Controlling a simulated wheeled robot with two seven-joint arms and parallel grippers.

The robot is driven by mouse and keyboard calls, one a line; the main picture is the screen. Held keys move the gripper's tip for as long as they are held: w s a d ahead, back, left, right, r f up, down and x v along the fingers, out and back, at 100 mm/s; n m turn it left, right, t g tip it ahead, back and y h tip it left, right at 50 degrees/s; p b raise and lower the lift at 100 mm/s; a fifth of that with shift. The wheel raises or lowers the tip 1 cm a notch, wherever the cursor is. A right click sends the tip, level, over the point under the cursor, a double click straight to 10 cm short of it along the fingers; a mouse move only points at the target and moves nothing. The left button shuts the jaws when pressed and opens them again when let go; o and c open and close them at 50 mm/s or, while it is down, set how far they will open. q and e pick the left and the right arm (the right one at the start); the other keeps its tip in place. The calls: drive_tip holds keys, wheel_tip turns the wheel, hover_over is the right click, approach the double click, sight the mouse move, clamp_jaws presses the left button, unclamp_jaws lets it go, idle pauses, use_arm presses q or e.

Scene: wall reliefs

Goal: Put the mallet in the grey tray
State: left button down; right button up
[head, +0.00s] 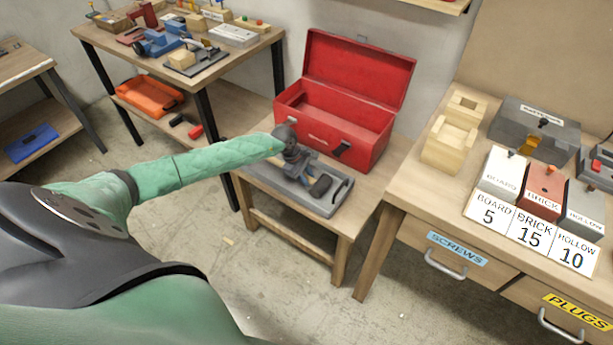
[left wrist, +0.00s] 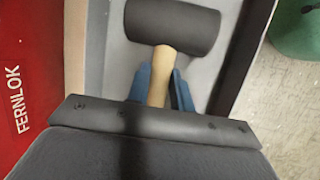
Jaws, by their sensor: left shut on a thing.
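The grey tray (head: 325,207) lies on a low wooden bench in front of the open red toolbox. My left gripper (head: 304,172) is over the tray, shut on the mallet's handle. The mallet (head: 321,186) has a dark head and shows in the head view just right of the fingers, within the tray's outline. In the left wrist view, the blue fingers (left wrist: 161,88) clasp the pale wooden handle, and the black mallet head (left wrist: 172,27) lies over the tray's light floor (left wrist: 118,55). I cannot tell whether the mallet touches the floor. My right gripper is not in view.
The red toolbox (head: 325,137) stands directly behind the tray, its lid up. A workbench with labelled boxes and drawers (head: 455,258) stands to the right. A shelf table (head: 262,40) with several tools stands at back left. The floor in front is mostly clear.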

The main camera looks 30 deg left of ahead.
use_arm(q)
drive_tip(key=shift+f, duration=0.1)
drive_tip(key=c, duration=1.2)
unclamp_jaws()
drive_tip(key=shift+c, duration=0.2)
drive_tip(key=shift+r, duration=0.2)
